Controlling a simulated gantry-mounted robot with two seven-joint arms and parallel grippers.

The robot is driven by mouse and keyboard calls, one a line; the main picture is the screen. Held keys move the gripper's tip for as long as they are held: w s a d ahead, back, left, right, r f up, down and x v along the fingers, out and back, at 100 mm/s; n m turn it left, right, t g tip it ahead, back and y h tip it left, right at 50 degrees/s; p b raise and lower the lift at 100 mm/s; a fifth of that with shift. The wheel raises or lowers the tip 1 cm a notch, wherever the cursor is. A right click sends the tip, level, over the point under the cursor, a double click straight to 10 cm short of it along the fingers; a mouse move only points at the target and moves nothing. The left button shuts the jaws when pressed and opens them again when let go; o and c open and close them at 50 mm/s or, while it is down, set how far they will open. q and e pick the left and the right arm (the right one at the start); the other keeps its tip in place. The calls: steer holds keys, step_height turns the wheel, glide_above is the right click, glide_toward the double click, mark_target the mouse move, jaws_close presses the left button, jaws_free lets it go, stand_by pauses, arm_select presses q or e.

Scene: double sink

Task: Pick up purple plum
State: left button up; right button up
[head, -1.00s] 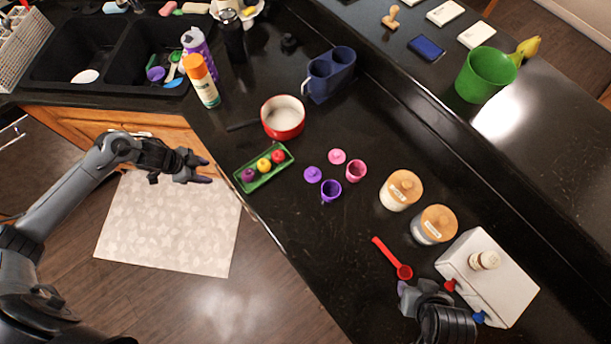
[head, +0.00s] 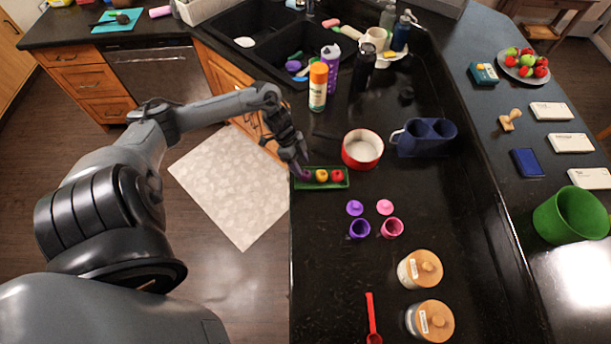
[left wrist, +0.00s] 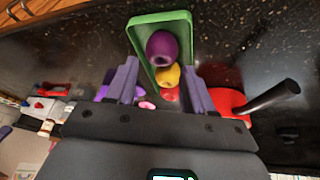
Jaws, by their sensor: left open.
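The purple plum (left wrist: 162,47) lies in the green tray (left wrist: 143,24), at the end closest to my left gripper. In the tray beside it are a yellow fruit (head: 321,175) and a red fruit (head: 337,175). In the head view my left gripper (head: 300,168) is at the tray's left end and mostly covers the plum. In the left wrist view the fingers of my left gripper (left wrist: 160,80) are open and apart, with the plum ahead of them and nothing held. My right gripper does not show now.
A red pot (head: 362,149) stands just right of and behind the tray. Purple and pink cups (head: 391,228) with lids stand in front of it. An orange-capped spray can (head: 318,87) stands behind. The counter's left edge is close to the tray.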

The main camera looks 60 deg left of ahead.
mark_target(304, 172)
arm_select(q)
steer(key=shift+x, duration=2.6)
steer(key=shift+a, duration=0.1)
steer(key=c, duration=0.7)
steer(key=shift+r, duration=0.1)
